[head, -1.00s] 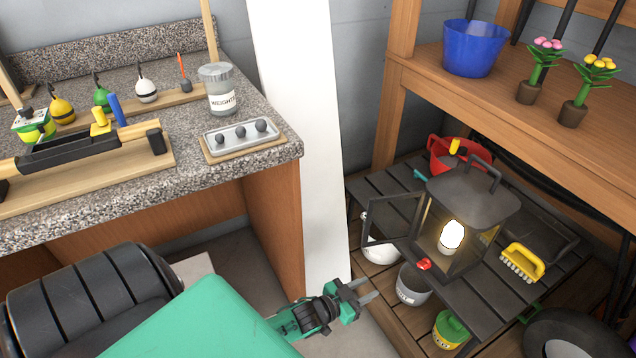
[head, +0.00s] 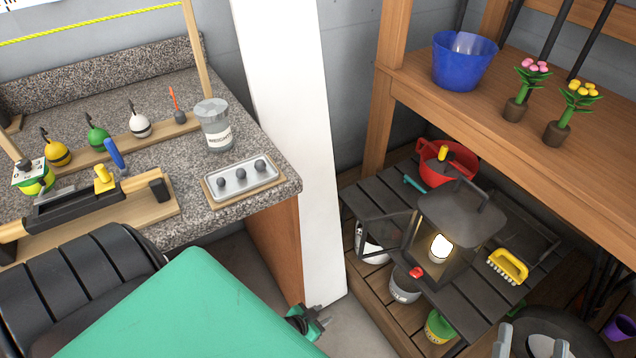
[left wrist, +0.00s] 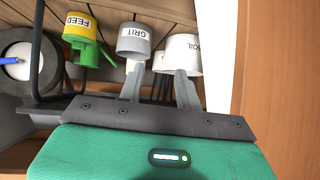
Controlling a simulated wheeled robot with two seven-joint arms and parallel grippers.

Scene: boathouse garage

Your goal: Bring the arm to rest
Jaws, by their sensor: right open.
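My left gripper (head: 322,318) is low beside the white post, mostly hidden behind my green arm. In the left wrist view its two fingers (left wrist: 158,85) stand apart with nothing held between them, in front of the grit and soil pots. My right gripper (head: 531,342) shows at the bottom right edge; its two grey fingertips are apart and empty, below the dark slatted table. A lit lantern (head: 462,215) with its glazed door swung open stands on that table, apart from both grippers.
The granite counter (head: 170,80) at left holds a weights jar (head: 214,126), a tray of sinkers (head: 240,180) and several floats. The white post (head: 290,150) divides it from the wooden shelf (head: 590,130). A yellow brush (head: 508,266) and red container (head: 446,162) are near the lantern.

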